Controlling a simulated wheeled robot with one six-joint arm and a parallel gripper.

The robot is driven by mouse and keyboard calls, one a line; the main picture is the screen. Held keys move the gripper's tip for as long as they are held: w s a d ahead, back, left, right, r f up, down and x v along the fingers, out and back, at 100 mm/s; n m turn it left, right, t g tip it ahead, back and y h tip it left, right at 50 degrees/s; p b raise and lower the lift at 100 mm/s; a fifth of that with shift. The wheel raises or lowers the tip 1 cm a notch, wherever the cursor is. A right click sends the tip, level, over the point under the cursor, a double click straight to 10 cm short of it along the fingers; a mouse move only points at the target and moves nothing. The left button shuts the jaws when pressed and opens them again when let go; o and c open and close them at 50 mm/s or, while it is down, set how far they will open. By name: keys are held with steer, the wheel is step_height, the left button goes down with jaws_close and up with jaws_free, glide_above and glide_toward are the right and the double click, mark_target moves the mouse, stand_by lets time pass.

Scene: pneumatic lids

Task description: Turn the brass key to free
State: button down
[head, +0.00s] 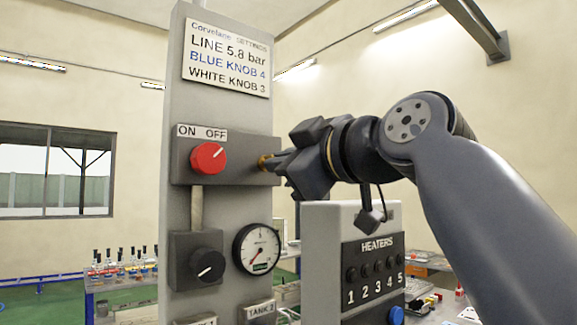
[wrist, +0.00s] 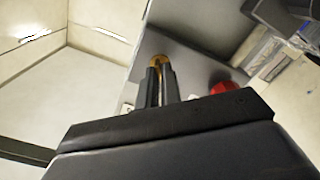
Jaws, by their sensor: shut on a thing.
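The brass key (head: 264,162) sits in the right part of the dark grey switch box (head: 226,175) on the grey panel. My gripper (head: 277,161) reaches it from the right and is shut on it; the fingers hide most of the key. In the wrist view the brass key (wrist: 157,62) shows at the tips of my two dark fingers (wrist: 160,80). Any marking beside the key is hidden, so I cannot tell which way it is turned. A red knob (head: 208,158) with a white line sits left of the key, under an ON OFF label (head: 202,133).
Below are a black knob (head: 207,263) and a round gauge (head: 257,248). A settings sign (head: 227,60) is above. A HEATERS box (head: 352,255) with several knobs and a blue knob (head: 396,315) stands below my arm. A bench with bottles (head: 122,263) is behind at left.

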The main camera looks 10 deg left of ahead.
steer(key=shift+f+n, duration=0.1)
steer(key=shift+n, duration=0.4)
steer(key=c, duration=1.6)
jaws_free()
steer(key=b+v, duration=0.3)
steer(key=v, duration=0.7)
steer(key=shift+s+d, duration=0.25)
steer(key=shift+s, duration=0.1)
steer(key=p+x, duration=0.3)
steer(key=x, duration=0.8)
steer(key=shift+d, duration=0.15)
